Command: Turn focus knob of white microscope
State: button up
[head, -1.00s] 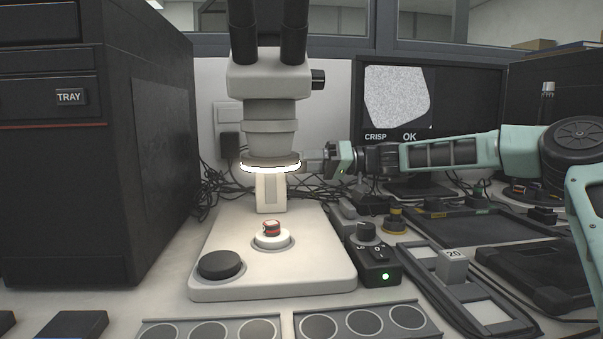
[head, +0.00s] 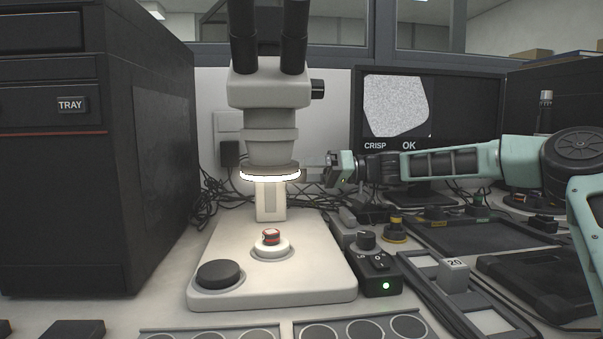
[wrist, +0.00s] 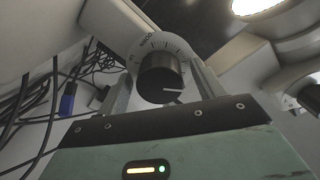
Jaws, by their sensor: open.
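The white microscope (head: 268,120) stands on its pale base (head: 320,285), with a lit ring under its head. In the wrist view, its focus knob (wrist: 159,72) is black and round with a pale pointer line, set on a pale marked dial (wrist: 178,45). My gripper (wrist: 158,67) is open, one grey finger on each side of the knob. I cannot tell whether either finger touches it. In the head view, my gripper (head: 322,165) reaches in from the right, beside the microscope below its head. The focus knob cannot be made out there.
A monitor (head: 450,110) behind reads CRISP and OK. A black box with a knob (head: 378,277) and green light stands right of the base. A tall dark cabinet (head: 160,170) blocks the left. Cables (wrist: 30,125) hang at left in the wrist view.

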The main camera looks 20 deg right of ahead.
jog(key=p+v, duration=0.2)
jog(key=v, duration=1.5)
dwell(1.0)
